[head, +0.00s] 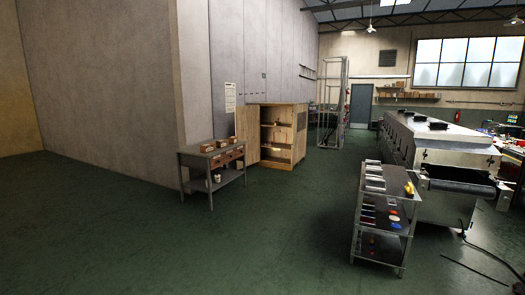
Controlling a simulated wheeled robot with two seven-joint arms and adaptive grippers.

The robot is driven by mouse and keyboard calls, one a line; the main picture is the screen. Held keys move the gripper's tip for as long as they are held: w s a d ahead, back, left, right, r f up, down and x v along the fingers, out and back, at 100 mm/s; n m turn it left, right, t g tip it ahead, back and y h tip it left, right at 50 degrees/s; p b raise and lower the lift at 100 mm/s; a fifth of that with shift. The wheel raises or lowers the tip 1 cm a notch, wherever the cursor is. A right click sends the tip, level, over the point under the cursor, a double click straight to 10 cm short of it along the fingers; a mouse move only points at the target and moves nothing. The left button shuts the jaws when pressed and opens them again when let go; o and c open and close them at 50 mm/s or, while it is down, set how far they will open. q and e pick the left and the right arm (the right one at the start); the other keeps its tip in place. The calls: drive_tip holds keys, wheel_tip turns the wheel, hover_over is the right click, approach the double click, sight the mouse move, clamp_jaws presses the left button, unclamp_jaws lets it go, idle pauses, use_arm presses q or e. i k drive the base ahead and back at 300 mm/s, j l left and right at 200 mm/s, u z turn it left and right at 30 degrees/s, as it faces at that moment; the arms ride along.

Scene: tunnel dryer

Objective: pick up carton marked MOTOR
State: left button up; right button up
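Several small brown cartons stand on the top of a grey table (187,154) left of centre in the head view. One carton (207,148) is at the left of the top and another (222,143) is behind it. More brown box shapes are along the table's right side. They are too small for me to read any marking, so I cannot tell which one is marked MOTOR. Neither of my grippers shows in this view.
An open wooden cabinet (298,121) stands behind the table. At right are a metal shelf cart (357,215) with small items and the long dryer (425,140) with a belt end. Cables lie on the floor at lower right. The green floor (120,235) in front is clear.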

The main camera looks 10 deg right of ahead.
sight(205, 149)
drive_tip(key=z, duration=0.65)
drive_tip(key=i, duration=5.2)
